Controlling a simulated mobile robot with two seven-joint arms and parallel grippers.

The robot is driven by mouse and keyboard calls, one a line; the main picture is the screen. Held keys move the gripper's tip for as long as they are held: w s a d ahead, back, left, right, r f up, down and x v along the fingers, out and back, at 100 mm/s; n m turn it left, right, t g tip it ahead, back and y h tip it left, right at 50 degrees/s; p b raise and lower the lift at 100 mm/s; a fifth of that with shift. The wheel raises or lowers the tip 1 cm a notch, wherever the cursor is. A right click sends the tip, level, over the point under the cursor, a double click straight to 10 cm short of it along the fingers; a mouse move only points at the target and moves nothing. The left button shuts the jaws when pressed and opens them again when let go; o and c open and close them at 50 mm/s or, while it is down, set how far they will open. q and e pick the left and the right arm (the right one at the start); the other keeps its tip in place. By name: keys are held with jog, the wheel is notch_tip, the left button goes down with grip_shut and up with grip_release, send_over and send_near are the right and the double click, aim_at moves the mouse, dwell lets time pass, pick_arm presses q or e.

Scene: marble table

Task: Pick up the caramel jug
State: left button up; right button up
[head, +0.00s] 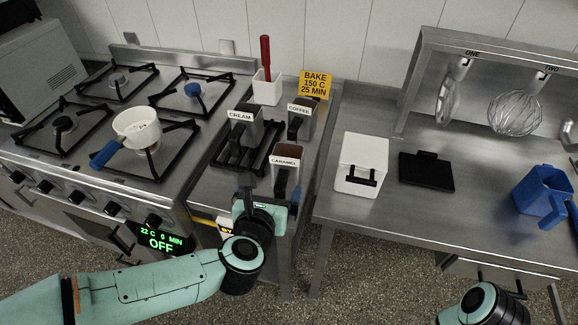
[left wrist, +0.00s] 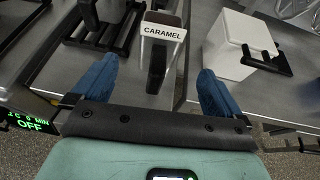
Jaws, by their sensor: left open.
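The caramel jug (head: 285,178) is a metal jug with a white CARAMEL label and a dark handle. It stands at the front of the counter strip right of the stove. In the left wrist view the caramel jug (left wrist: 161,27) is upper centre, its dark handle (left wrist: 156,68) pointing toward me. My left gripper (head: 270,194) is just in front of the jug, partly covering its lower part. In the left wrist view my left gripper (left wrist: 157,85) is open, its blue fingers on either side of the handle and apart from it. Part of my right arm shows bottom right; its gripper does not.
The cream jug (head: 245,128) and coffee jug (head: 301,122) stand behind the caramel jug. A pot (head: 136,127) with a blue handle sits on the stove at left. A white box (head: 361,163), black flat object (head: 426,171) and blue jug (head: 543,190) are on the right counter.

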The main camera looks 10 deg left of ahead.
pick_arm(q)
jog(key=b, duration=0.1)
send_near(284, 167)
jog(key=x, duration=0.3)
jog(key=shift+w+a+f, duration=0.1)
jog(key=shift+w+f, duration=0.05)
jog(key=shift+w, duration=0.15)
jog(key=x, duration=0.6)
jog(key=c, duration=1.5)
jog(key=shift+o, duration=0.2)
notch_tip(284, 167, up, 9)
jog(key=p, duration=0.3)
jog(key=shift+f+p, duration=0.25)
jog(key=shift+p, duration=0.1)
notch_tip(284, 167, up, 12)
jog(key=p, duration=0.5)
jog(key=shift+s+f, duration=0.1)
jog(key=shift+f, duration=0.05)
jog(key=o, duration=0.8)
jog(key=shift+c, duration=1)
